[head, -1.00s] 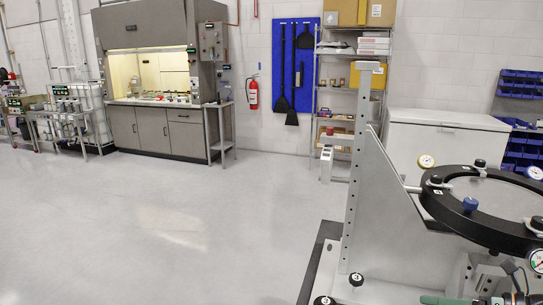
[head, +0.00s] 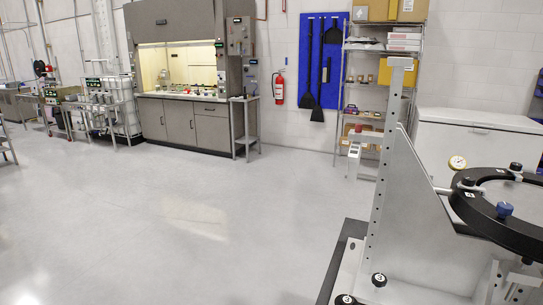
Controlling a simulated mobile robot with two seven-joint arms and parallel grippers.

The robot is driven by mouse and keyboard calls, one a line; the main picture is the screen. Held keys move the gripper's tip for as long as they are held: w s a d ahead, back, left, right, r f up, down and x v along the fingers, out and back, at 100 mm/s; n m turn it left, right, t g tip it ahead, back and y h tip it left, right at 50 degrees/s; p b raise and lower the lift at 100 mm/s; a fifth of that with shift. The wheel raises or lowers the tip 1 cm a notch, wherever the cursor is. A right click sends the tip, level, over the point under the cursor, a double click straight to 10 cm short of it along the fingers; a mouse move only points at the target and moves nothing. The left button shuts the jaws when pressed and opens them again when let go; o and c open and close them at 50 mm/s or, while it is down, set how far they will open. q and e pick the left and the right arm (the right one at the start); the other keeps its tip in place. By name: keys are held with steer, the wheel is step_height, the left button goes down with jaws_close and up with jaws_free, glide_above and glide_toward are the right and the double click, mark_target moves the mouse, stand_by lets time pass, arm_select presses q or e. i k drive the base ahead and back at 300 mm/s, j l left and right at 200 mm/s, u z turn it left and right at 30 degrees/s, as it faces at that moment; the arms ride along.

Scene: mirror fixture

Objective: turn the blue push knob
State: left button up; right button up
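The blue push knob (head: 504,210) sits on the black ring (head: 478,216) of the mirror fixture at the right edge of the head view. The ring holds a round mirror and is cut off by the right edge of the picture. A grey upright bracket (head: 391,190) with a row of holes stands to the left of the ring. Neither of my grippers shows in the view.
A dial gauge (head: 457,162) and several black knobs are on the fixture. A fume hood (head: 184,75), a fire extinguisher (head: 278,91), a wire shelf (head: 365,100) and a white chest (head: 470,140) stand along the wall. The grey floor (head: 170,220) at left and centre is clear.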

mark_target(504, 209)
steer(key=z, duration=1.7)
